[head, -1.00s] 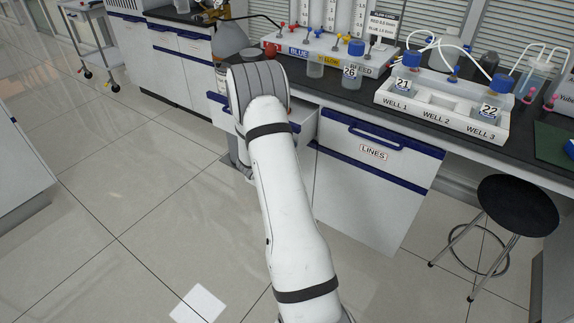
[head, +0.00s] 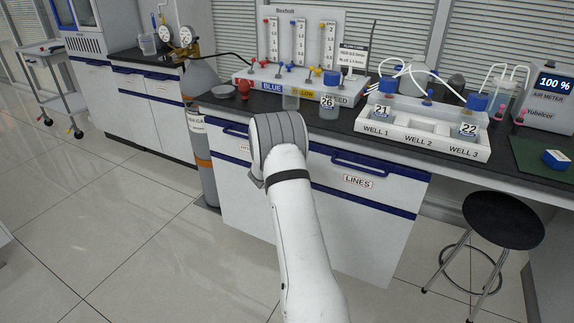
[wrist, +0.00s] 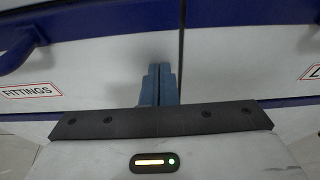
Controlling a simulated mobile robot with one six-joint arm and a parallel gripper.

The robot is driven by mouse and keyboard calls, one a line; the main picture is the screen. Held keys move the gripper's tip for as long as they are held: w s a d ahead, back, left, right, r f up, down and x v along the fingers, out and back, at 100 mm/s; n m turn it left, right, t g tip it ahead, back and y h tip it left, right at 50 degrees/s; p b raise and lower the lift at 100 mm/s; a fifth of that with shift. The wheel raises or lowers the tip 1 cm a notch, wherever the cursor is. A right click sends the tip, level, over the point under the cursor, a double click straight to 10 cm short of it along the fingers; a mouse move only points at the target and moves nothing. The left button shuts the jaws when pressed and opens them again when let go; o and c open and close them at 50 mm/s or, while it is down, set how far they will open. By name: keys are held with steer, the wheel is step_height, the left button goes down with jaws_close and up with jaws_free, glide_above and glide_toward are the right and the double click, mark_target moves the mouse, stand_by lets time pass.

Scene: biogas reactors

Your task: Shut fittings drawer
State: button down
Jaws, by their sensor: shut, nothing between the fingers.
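The fittings drawer (head: 230,143) is white with a blue top edge, at the left of the bench cabinet in the head view. Its front looks level with the lines drawer (head: 335,173) beside it. In the wrist view its front (wrist: 95,75) carries a FITTINGS label and a blue handle (wrist: 20,48) at the left. My gripper (wrist: 160,72) is shut and empty, its fingertips at the drawer front near its right edge, close to the seam. I cannot tell whether they touch. In the head view my arm hides the gripper and part of the drawer.
A gas cylinder (head: 203,160) stands left of the cabinet, a black stool (head: 503,220) at the right.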

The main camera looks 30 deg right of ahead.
steer(key=shift+d+r, duration=0.15)
steer(key=shift+d, duration=0.15)
steer(key=a+f+v, duration=0.1)
steer(key=f+v, duration=0.1)
steer(key=v, duration=1.2)
steer(key=s+a+r+m+g+y+p, duration=0.25)
steer(key=s+r+m+g+p, duration=0.35)
steer(key=s+r+m, duration=0.85)
steer(key=s+a+r+m+y+p, duration=0.4)
steer(key=s+a+r, duration=0.3)
steer(key=s+a, duration=0.2)
steer(key=s+a+r+m+y+p, duration=0.5)
steer(key=s+a, duration=0.5)
steer(key=s, duration=0.2)
step_height(320, 180, up, 3)
steer(key=shift+s+a+f+m+t+p, duration=0.25)
steer(key=shift+m+t+p, duration=0.2)
steer(key=shift+p, duration=0.45)
steer(key=shift+s+y, duration=0.1)
steer(key=shift+y, duration=0.15)
